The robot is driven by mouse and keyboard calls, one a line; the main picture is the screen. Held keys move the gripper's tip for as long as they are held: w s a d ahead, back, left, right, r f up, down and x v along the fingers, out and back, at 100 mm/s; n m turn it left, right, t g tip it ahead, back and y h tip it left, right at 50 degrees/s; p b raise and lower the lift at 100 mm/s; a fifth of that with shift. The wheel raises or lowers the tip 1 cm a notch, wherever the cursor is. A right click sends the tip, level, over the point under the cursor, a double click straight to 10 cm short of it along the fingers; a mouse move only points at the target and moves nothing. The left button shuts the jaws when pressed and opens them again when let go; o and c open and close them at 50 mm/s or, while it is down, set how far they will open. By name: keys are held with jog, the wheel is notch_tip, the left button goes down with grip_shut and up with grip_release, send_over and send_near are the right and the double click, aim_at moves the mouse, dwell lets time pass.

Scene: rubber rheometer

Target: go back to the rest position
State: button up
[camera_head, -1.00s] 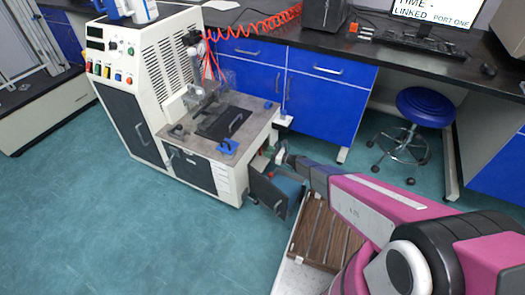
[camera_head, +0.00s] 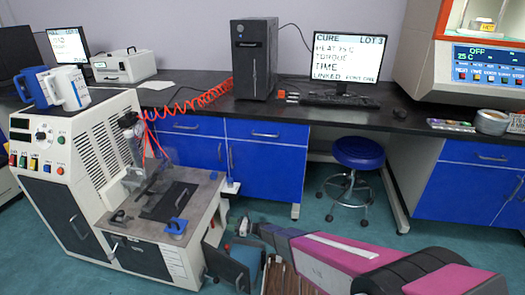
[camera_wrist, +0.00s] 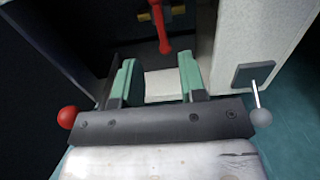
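My gripper (camera_wrist: 158,80) shows in the wrist view with two green fingers spread apart. A pale flat patch shows between them; I cannot tell what it is, and it does not look gripped. In the head view my pink and grey arm reaches in from the lower right, with its end low beside the front right corner of the white machine (camera_head: 80,165). A dark open door or drawer panel (camera_head: 222,268) is close to it. In the wrist view a red-handled part (camera_wrist: 161,28) lies just beyond the fingers, with a pale wall (camera_wrist: 255,40) to the right.
A black-topped bench (camera_head: 200,110) with blue cabinets runs along the back. It holds a black computer tower (camera_head: 254,60), a monitor (camera_head: 345,58) and, at right, an instrument reading OFF (camera_head: 485,60). A blue stool (camera_head: 358,152) stands before it. A wooden slatted surface (camera_head: 277,280) lies below my arm.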

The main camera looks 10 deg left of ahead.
jog(key=s+d+r+n+h, duration=0.4)
jog(key=d+r, duration=0.6)
jog(key=d, duration=0.5)
jog(key=s+d+r+n+g+h, duration=0.1)
jog(key=s+d+r+n+h, duration=0.4)
jog(key=d, duration=1.1)
jog(key=s+d+r+n+h, duration=0.5)
jog(key=d+r+n+h, duration=0.4)
jog(key=d+r, duration=0.7)
jog(key=shift+d+r+n+g, duration=0.15)
jog(key=shift+r+n+g, duration=0.2)
jog(key=shift+n, duration=0.25)
